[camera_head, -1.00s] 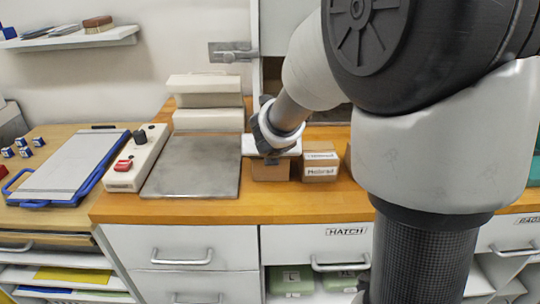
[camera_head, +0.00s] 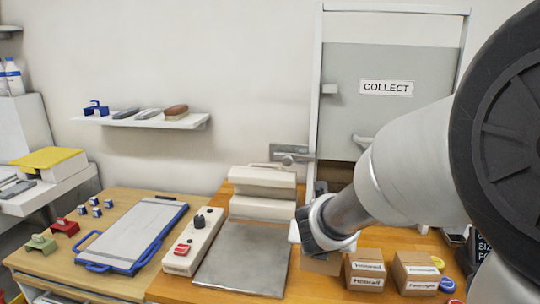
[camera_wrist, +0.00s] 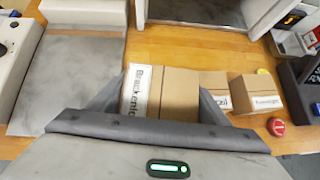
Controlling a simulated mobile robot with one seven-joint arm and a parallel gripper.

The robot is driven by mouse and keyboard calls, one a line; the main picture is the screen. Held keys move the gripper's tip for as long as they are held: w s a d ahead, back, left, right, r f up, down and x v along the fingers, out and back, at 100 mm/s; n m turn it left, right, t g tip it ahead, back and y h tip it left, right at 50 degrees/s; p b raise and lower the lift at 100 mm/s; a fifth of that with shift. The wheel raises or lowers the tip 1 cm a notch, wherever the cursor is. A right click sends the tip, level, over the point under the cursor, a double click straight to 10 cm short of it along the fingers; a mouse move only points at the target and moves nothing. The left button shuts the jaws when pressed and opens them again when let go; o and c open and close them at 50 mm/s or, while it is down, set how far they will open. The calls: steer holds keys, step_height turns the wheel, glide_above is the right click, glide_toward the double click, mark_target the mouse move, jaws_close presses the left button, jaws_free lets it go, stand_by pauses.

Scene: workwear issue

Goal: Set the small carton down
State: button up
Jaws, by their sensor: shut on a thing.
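My gripper (camera_head: 318,240) hangs over the wooden counter, right of the grey metal plate. It is shut on a brown small carton (camera_wrist: 172,92), which sits between its two fingers in the wrist view. A white label with dark print, partly readable as "Bracken", shows on the carton's left side. In the head view the carton (camera_head: 321,266) is mostly hidden behind my gripper. It is low, at about the counter's level; whether its underside touches the wood cannot be told.
Two other labelled cartons, the middle one (camera_head: 365,268) and the right one (camera_head: 414,270), stand close on the right. The metal plate (camera_head: 243,262) and a white control box (camera_head: 192,245) are on the left. A "COLLECT" hatch (camera_head: 390,115) is behind. Bare counter (camera_wrist: 178,45) shows beyond the carton.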

step_height(320, 180, up, 14)
steer(key=p, duration=1.2)
steer(key=shift+f+p, duration=0.15)
steer(key=shift+p, duration=0.15)
steer(key=shift+w+f, duration=0.1)
